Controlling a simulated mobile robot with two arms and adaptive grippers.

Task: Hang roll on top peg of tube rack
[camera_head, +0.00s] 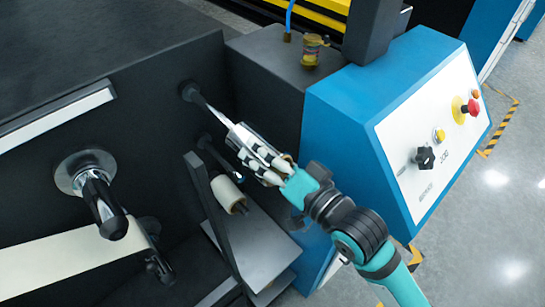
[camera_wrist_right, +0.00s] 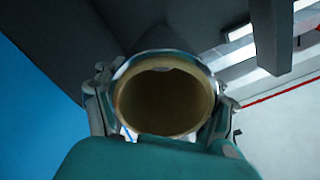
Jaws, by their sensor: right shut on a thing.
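My right gripper (camera_head: 264,158) is shut on a pale roll (camera_head: 240,134). In the right wrist view the roll (camera_wrist_right: 163,103) is a hollow tube seen end-on, with a brown inside, between the gripper's fingers (camera_wrist_right: 163,112). The top peg (camera_head: 210,106) is a shiny rod that sticks out of the dark machine wall. Its outer end meets the far end of the roll in the head view; I cannot tell whether it is inside the tube. A lower dark peg (camera_head: 216,156) is below it. My left gripper is not in view.
A cream roll (camera_head: 228,194) sits lower down, near a dark upright bar (camera_head: 207,205). A large metal spindle (camera_head: 98,195) and a pale web (camera_head: 70,262) are at the left. A blue control cabinet (camera_head: 335,110) stands close on the right.

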